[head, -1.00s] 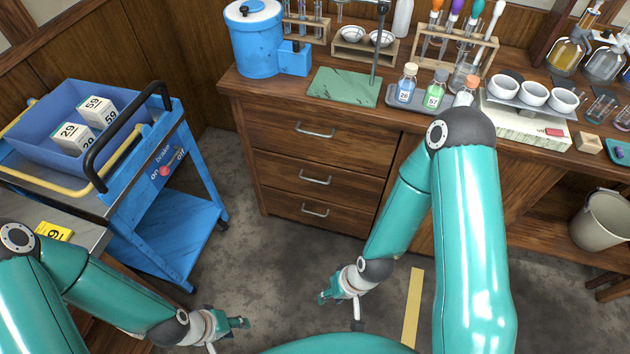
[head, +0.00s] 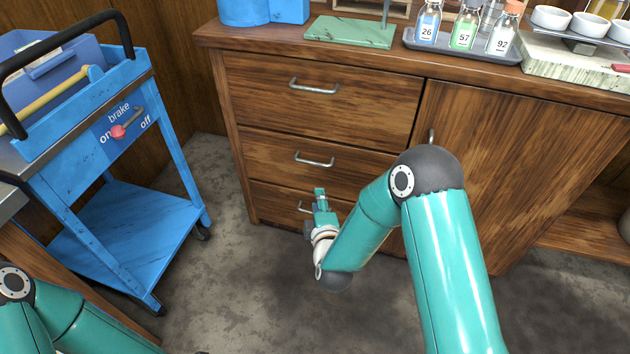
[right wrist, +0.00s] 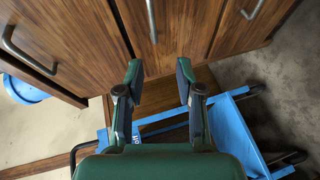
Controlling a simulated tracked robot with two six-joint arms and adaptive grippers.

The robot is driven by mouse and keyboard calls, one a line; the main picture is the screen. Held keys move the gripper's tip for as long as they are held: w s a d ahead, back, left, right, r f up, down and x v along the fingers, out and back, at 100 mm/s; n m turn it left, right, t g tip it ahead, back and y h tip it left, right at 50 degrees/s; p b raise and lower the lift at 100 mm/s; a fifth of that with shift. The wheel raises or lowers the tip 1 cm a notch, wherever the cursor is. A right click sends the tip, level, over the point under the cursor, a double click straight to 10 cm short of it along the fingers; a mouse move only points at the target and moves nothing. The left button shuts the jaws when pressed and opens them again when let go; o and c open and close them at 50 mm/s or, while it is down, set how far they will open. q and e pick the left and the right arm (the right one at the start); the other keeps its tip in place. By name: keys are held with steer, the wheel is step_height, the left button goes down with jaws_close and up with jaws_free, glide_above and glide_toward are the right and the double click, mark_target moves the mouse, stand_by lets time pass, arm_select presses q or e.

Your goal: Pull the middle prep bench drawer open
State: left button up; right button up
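The prep bench has a stack of three wooden drawers, all shut, with metal bar handles. The middle drawer (head: 270,152) has its handle (head: 314,160) clear in the head view. My right gripper (head: 320,193) is in front of the lower drawers, just below that handle. In the right wrist view my right gripper (right wrist: 159,72) is open and empty, its fingers apart. A handle (right wrist: 151,20), apparently the middle one, lies beyond the fingertips, roughly in line with the gap. It looks clear of the fingers. My left gripper is out of view; only part of its arm shows.
The top drawer (head: 350,105) is above and the bottom drawer (head: 268,202) below, its handle partly hidden by my right gripper. A blue cart (head: 125,230) stands left of the bench. A cupboard door (head: 500,165) is to the right. The floor between cart and bench is clear.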

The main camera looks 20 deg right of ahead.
mark_target(312, 162)
arm_select(q)
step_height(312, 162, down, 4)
steer(key=b, duration=0.3)
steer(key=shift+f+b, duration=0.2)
steer(key=shift+b, duration=0.15)
arm_select(e)
steer(key=shift+n+t, duration=0.3)
steer(key=shift+n, duration=0.1)
steer(key=x, duration=1.7)
steer(key=shift+w+d, duration=0.1)
steer(key=shift+d, duration=0.2)
jaws_close()
